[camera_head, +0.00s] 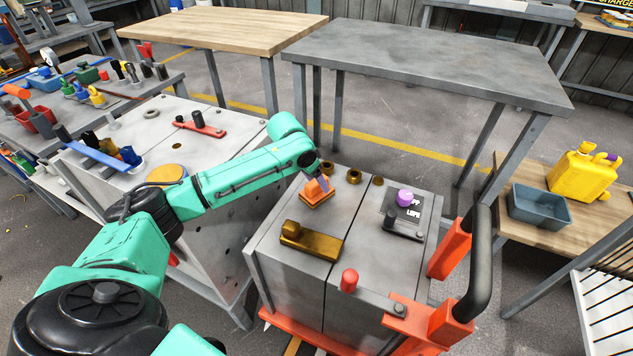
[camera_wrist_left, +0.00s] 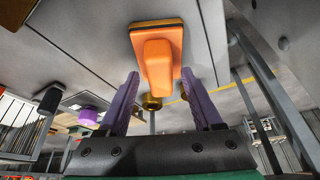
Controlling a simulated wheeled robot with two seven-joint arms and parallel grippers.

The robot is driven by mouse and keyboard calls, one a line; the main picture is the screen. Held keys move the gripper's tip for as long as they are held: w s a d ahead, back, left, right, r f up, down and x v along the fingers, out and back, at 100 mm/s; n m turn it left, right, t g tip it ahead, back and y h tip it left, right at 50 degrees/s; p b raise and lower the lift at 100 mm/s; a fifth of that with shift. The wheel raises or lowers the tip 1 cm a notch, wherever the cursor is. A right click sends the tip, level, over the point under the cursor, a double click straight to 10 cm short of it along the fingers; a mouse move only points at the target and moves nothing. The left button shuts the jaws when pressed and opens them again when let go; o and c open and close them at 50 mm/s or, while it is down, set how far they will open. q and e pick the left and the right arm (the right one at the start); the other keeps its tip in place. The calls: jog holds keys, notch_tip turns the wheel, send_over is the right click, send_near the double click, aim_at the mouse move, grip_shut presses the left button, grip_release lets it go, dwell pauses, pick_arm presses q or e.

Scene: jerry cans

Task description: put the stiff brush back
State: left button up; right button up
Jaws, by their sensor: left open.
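The orange stiff brush (camera_head: 316,196) rests on the grey top of the cart (camera_head: 270,222), near its back edge. In the left wrist view its orange grip (camera_wrist_left: 157,62) stands on a wider base with a dark rim. My left gripper (camera_head: 321,182) is right at the brush, pointing down. Its two purple fingers (camera_wrist_left: 163,100) are apart, with the grip just ahead of and between their tips. I see no firm contact. My right gripper is not in view.
A brass block (camera_head: 310,241), brass rings (camera_head: 353,176) and a dark plate (camera_head: 404,208) with a purple knob share the cart top. A red post (camera_head: 349,280) and black handle (camera_head: 482,270) stand in front and right. A yellow jerry can (camera_head: 580,177) is far right.

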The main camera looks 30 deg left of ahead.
pick_arm(q)
jog(key=p+v, duration=0.1)
jog(key=v, duration=1)
jog(key=shift+r+p, duration=0.2)
jog(key=shift+p, duration=0.1)
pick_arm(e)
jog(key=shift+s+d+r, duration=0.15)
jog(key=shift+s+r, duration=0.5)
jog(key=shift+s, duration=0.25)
pick_arm(q)
jog(key=shift+a+f, duration=0.1)
